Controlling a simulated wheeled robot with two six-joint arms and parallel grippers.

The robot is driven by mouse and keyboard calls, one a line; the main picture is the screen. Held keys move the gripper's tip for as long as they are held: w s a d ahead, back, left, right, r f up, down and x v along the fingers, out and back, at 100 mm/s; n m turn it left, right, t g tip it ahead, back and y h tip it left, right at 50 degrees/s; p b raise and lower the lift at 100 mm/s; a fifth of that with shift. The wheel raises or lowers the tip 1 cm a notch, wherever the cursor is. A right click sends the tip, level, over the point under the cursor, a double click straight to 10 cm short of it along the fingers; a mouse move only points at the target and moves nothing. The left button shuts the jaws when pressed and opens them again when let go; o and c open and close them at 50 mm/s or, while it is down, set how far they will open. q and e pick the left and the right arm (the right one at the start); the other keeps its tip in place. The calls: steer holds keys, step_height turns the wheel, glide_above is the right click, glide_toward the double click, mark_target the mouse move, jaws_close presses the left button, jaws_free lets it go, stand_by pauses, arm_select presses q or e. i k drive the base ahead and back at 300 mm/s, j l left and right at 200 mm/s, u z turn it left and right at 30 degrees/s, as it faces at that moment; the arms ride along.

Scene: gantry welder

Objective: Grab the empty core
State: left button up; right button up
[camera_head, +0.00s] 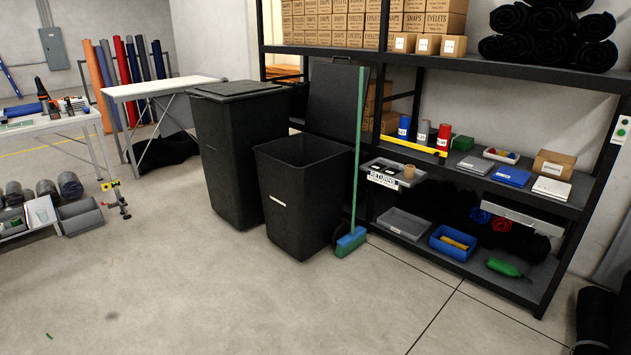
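A small tan cylinder (409,171), which looks like a cardboard core, stands at the right end of a grey tray (383,180) labelled "RETURNS" on the black shelf. Two small black items with pale markings sit beside it in the tray. I cannot tell from here whether the cylinder is hollow. Neither of my grippers is in view.
An open black bin (296,205), a lidded black bin (238,150) and a green broom (353,215) stand left of the shelf (520,292). Worktables (150,88) are at left. Dark rolls (597,315) are at lower right.

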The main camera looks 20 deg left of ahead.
mark_target(409, 168)
steer(key=u, duration=0.15)
steer(key=i, duration=1.65)
steer(key=i+j, duration=0.1)
steer(key=i, duration=1.3)
steer(key=i+z, duration=0.1)
steer(key=i, duration=1.25)
